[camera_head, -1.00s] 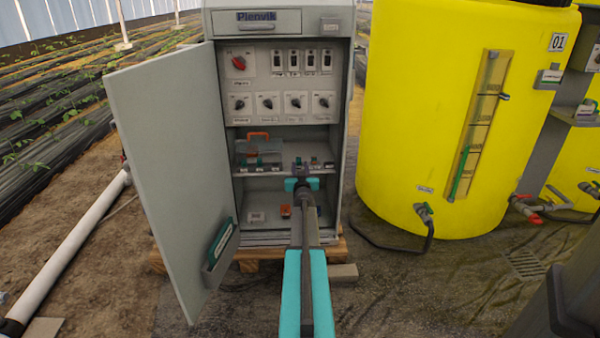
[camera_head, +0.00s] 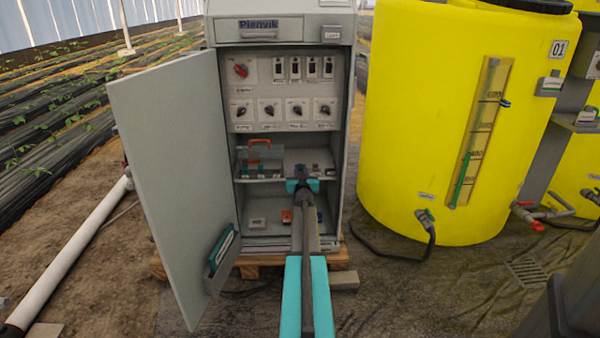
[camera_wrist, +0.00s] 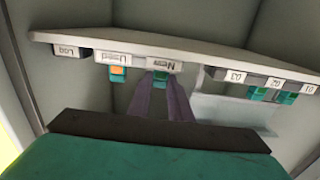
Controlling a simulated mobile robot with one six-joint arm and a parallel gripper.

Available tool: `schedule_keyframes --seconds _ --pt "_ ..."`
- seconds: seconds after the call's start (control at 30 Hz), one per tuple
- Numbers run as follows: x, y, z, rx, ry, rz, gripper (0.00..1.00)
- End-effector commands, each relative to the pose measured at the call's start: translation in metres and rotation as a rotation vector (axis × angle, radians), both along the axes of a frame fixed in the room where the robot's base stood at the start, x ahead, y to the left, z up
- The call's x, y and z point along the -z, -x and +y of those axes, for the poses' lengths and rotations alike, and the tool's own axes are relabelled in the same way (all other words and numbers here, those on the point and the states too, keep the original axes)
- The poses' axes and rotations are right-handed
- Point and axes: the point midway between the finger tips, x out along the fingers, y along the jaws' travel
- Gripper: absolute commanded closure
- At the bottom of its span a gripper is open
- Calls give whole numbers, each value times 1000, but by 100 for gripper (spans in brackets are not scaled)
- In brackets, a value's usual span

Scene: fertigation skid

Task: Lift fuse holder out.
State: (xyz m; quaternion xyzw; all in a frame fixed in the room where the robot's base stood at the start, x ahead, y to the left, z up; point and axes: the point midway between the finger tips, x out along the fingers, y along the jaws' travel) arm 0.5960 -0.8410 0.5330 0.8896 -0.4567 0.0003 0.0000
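My gripper (camera_head: 301,173) reaches into the open grey cabinet at the middle shelf. In the wrist view my gripper (camera_wrist: 160,84) has its two dark fingers either side of a small green piece (camera_wrist: 160,76) at the label "New". I cannot tell whether they press on it. A green and orange piece (camera_wrist: 118,72) sits beside it at "Used". Two more green pieces (camera_wrist: 258,94) and (camera_wrist: 286,97) sit by the labels 01 to 03. The wrist picture is upside down. Which piece is the fuse holder is not clear.
The cabinet door (camera_head: 170,180) stands open to the left. A clear case with an orange handle (camera_head: 259,142) is on the shelf, left of my gripper. A small orange item (camera_head: 286,216) lies lower down. A yellow tank (camera_head: 430,120) stands right.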

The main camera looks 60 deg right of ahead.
Motion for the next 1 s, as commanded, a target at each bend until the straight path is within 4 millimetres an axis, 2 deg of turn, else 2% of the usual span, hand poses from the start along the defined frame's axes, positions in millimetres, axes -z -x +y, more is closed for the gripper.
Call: schedule_keyframes --seconds 0.03,0.1,1.0 --pt "0 0 0 0 0 0 92" --pt "0 0 0 1 -1 1 100" --pt "-24 0 0 0 -1 1 100"
